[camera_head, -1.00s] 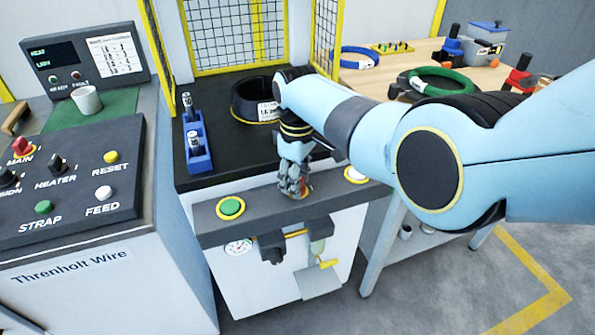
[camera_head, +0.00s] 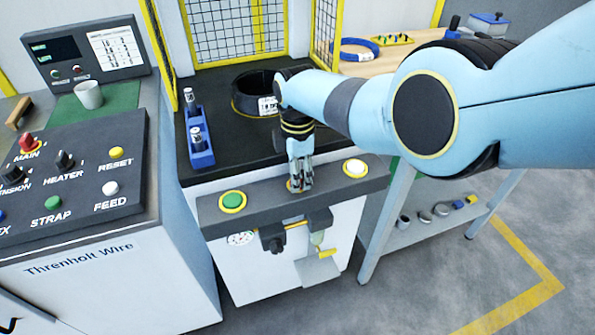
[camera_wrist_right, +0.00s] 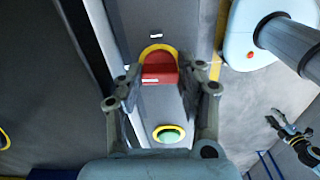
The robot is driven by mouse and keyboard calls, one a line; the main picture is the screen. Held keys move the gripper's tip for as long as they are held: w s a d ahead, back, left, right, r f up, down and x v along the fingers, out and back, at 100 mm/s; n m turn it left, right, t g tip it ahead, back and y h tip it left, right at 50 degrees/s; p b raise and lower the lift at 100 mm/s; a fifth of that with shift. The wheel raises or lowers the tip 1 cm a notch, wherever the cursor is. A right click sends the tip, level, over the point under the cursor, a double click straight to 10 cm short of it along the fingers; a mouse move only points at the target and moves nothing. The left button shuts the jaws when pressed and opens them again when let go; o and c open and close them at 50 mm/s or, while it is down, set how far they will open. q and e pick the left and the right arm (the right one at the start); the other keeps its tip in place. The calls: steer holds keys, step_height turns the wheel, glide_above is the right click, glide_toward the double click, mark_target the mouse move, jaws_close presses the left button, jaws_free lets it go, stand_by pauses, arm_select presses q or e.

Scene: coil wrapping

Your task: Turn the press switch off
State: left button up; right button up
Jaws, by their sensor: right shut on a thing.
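The press switch is a red block in a yellow ring on the press's grey front bar. It shows in the right wrist view (camera_wrist_right: 160,72) between my right gripper's fingers. In the head view my right gripper (camera_head: 299,183) points down onto the bar, shut on the switch, and hides nearly all of it; only a bit of its ring shows. The grey bar (camera_head: 268,202) carries a green button (camera_head: 232,201) left of the gripper and a white button (camera_head: 355,168) right of it. Part of my left gripper (camera_wrist_right: 288,132) seems to show small at the right wrist view's edge; its opening is unclear.
The press top holds a black coil (camera_head: 243,95) and a blue stand (camera_head: 200,150) close behind the bar. A control panel (camera_head: 80,195) with several buttons and knobs stands left. A gauge (camera_head: 241,239) and valve hang below the bar. A bench (camera_head: 400,62) stands right.

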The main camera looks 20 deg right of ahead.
steer(key=shift+n, duration=0.5)
steer(key=o, duration=1.1)
steer(key=shift+o, duration=0.3)
steer(key=shift+w+r, duration=0.1)
